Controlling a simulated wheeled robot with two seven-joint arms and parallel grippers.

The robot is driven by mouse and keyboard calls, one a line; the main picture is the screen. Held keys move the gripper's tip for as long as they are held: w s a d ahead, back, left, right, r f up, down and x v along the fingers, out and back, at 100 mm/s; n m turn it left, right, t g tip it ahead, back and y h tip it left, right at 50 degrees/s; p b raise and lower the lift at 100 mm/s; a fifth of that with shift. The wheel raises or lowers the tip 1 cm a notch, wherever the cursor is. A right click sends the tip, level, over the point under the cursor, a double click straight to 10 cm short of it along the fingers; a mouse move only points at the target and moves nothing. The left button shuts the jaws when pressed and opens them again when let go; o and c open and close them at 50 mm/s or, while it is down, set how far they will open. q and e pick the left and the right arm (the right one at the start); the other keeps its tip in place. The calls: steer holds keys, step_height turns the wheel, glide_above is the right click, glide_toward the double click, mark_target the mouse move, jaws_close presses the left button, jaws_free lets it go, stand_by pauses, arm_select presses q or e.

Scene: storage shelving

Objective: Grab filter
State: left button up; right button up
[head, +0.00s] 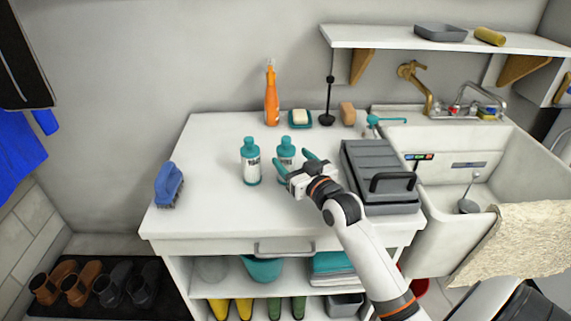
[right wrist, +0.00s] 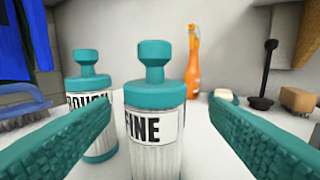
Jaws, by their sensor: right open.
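Two filters with teal caps and white bodies stand upright on the white cabinet top. The filter labelled "FINE" (right wrist: 153,125) is the right one, and it also shows in the head view (head: 286,148), partly hidden by my gripper. The other filter (head: 251,162) stands to its left; in the right wrist view its label (right wrist: 88,101) is partly covered. My right gripper (head: 294,160) is open, with its teal fingers pointing at the "FINE" filter. In the right wrist view the filter stands centred between the fingers, beyond or at their tips. My left gripper is not in view.
A grey case (head: 380,165) stands just right of my right gripper. A blue brush (head: 168,184) lies at the left edge. An orange spray bottle (head: 271,95), a soap dish (head: 300,118) and a black plunger (head: 327,105) stand at the back. A sink (head: 435,225) is at the right.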

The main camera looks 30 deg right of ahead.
mark_target(283, 151)
steer(key=w, duration=0.4)
steer(key=shift+w+b, duration=0.2)
steer(key=shift+b, duration=0.1)
steer(key=shift+w, duration=0.45)
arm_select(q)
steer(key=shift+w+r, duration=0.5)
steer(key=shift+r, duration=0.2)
arm_select(e)
steer(key=c, duration=1.1)
